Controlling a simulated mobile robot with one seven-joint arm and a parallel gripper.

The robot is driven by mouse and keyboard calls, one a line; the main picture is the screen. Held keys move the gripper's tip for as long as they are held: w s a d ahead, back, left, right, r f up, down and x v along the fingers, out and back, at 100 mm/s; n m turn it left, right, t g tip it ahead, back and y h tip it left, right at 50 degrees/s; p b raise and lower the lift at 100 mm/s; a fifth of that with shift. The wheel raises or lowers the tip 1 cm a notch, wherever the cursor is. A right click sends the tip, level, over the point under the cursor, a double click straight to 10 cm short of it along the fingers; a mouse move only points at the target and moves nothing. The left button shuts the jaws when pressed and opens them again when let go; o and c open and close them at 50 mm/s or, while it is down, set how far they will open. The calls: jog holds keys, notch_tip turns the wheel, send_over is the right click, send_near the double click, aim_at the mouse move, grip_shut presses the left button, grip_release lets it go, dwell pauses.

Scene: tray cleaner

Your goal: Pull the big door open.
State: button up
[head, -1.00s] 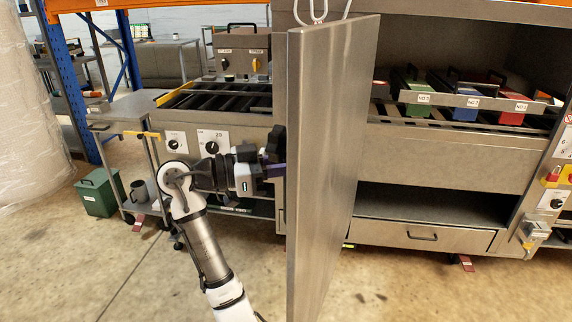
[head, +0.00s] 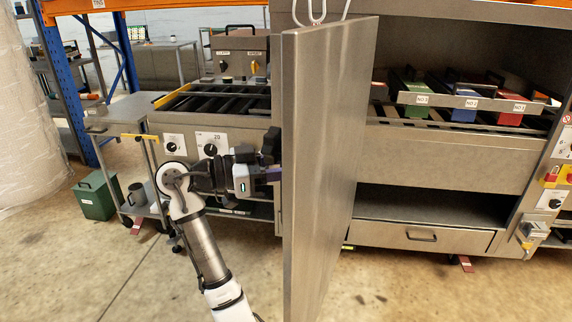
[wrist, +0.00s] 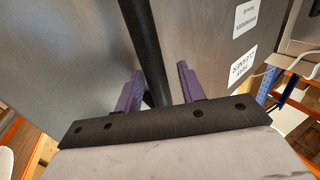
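The big door (head: 325,165) is a tall brushed-steel panel. It stands swung out from the machine front toward me, with its near edge facing the head camera. My gripper (head: 272,160) is at the door's left face, and the door hides part of its surroundings. In the wrist view, the two purple fingers of my gripper (wrist: 158,85) stand apart on either side of a dark bar (wrist: 146,40), which looks like the door's handle. A gap shows between the bar and the right finger. White labels show on the steel panel (wrist: 205,50) at the right.
The machine's open bay holds trays with green, blue and red parts (head: 465,105). Below is a drawer (head: 422,238). Left of the door are a roller table (head: 215,103) and a cart (head: 130,120). A green bin (head: 95,197) stands on the floor. Floor at front left is clear.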

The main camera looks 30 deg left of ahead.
jog(key=b+v, duration=0.2)
jog(key=v, duration=1.2)
jog(key=shift+w, duration=0.1)
